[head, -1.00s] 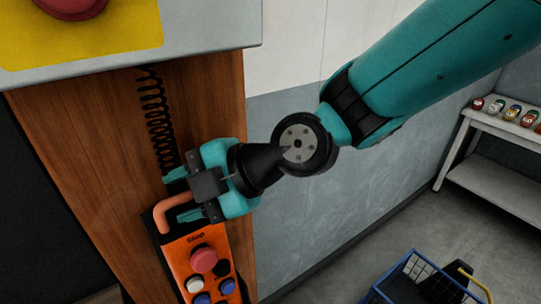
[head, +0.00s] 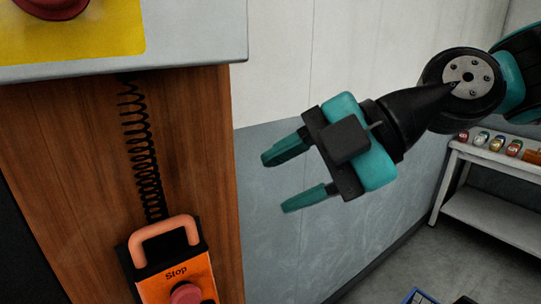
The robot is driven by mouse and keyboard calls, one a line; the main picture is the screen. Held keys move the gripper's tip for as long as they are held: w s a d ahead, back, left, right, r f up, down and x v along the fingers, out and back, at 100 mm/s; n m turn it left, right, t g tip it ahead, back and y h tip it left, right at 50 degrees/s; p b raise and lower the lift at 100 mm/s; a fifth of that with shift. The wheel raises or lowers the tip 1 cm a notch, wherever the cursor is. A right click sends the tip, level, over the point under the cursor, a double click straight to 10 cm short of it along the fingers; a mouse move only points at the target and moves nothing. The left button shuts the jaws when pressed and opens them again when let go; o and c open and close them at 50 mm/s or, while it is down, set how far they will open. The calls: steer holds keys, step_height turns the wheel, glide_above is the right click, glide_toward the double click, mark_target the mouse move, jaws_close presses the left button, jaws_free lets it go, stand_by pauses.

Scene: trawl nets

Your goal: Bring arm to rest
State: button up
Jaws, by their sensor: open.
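My gripper (head: 285,176) is in the middle of the head view, with its two teal fingers apart and nothing between them. It points left and is in the air in front of the grey and white wall. An orange pendant (head: 178,278) with a pink-orange handle and a red button marked "Stop" hangs on the wooden panel at the lower left. A black coiled cord (head: 141,150) runs up from it. My gripper is to the right of the pendant and above it, clear of it. The pendant's lower part is cut off by the picture's edge.
The wooden panel (head: 208,160) stands under a grey top (head: 200,45) bearing a yellow plate with a red button. A white shelf (head: 490,205) with several small jars stands at the right. Part of a blue basket (head: 422,297) shows at the bottom edge.

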steer(key=s+d+f+m+h, duration=0.3)
steer(key=d+f+m, duration=0.2)
steer(key=m, duration=0.5)
steer(key=s+d+f+m+g+h, duration=0.1)
steer(key=s+d+f+m+h, duration=0.3)
steer(key=m, duration=0.5)
steer(key=shift+d+f+m+h, duration=0.3)
steer(key=shift+d+f+m, duration=0.15)
steer(key=shift+f, duration=0.45)
